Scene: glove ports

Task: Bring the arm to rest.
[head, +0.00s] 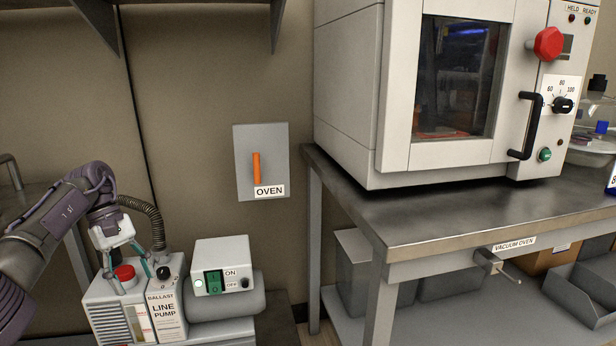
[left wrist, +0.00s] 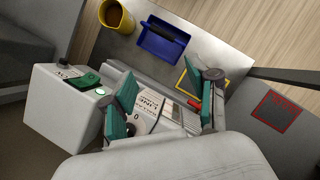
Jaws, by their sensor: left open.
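My left arm comes in from the left in the head view. My left gripper (head: 128,274) is open, fingers pointing down over the line pump (head: 105,314), near its red cap (head: 124,272) and black ballast knob (head: 163,272). Nothing shows between the fingers as held; whether they touch the pump I cannot tell. In the left wrist view the gripper's teal pads (left wrist: 162,108) stand apart, with the pump's label (left wrist: 150,100) between them. My right gripper is not in view.
A switch box (head: 222,266) with a lit green lamp stands beside the pump. An OVEN wall switch (head: 257,168) has its orange handle upright. The vacuum oven (head: 450,90) sits shut on a steel bench (head: 430,222). The left wrist view shows a blue tray (left wrist: 160,48) and yellow cup (left wrist: 117,17).

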